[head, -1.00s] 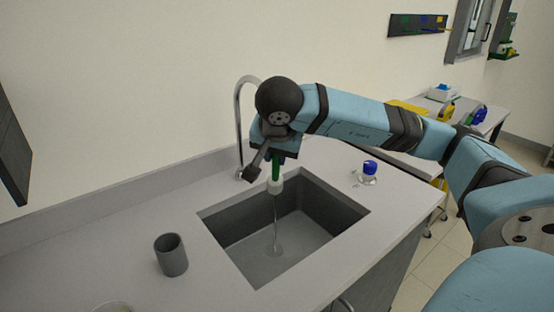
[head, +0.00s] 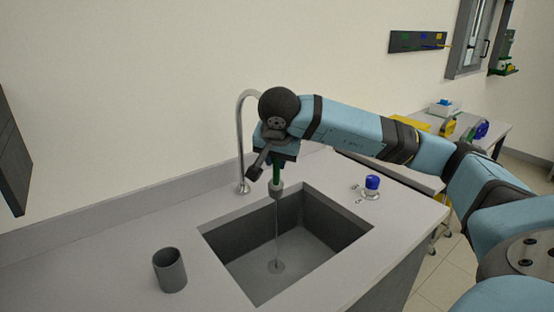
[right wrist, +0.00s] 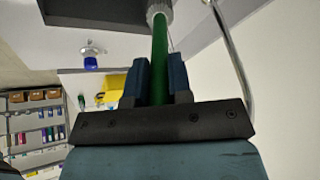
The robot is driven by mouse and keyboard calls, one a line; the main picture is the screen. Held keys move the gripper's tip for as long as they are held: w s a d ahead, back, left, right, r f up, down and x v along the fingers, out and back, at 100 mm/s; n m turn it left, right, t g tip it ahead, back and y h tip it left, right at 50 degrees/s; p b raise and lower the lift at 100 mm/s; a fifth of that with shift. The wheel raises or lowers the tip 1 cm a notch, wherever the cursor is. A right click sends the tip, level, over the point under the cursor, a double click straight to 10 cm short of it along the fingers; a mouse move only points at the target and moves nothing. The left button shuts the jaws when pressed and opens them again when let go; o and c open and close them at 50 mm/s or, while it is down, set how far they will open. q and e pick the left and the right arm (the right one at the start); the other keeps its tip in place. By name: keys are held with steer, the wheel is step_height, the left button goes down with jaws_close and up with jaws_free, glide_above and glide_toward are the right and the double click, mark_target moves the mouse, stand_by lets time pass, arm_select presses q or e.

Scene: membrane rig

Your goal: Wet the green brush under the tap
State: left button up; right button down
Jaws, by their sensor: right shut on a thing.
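The green brush (head: 277,177) hangs upright with its grey head down, above the sink (head: 222,250). My right gripper (head: 279,160) is shut on its green handle. In the right wrist view the handle (right wrist: 159,50) runs between the two fingers (right wrist: 158,82) to the grey head. The tap (head: 240,140) is a tall curved metal pipe behind the sink; my right wrist hides its outlet. A thin water stream (head: 276,230) runs down below the brush head to the sink floor. My left gripper is not in view.
A grey cup (head: 170,271) stands on the counter (head: 100,260) left of the sink. A small blue-topped thing (head: 371,188) stands right of it. A side table with yellow and blue items is at the back right. The counter's left part is mostly clear.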

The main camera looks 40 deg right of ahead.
stand_by(0.3)
steer(key=shift+s+a, duration=0.25)
steer(key=s+a, duration=0.4)
steer(key=s, duration=0.1)
steer(key=shift+s+a, duration=0.25)
steer(key=shift+a, duration=0.15)
stand_by(0.9)
stand_by(0.3)
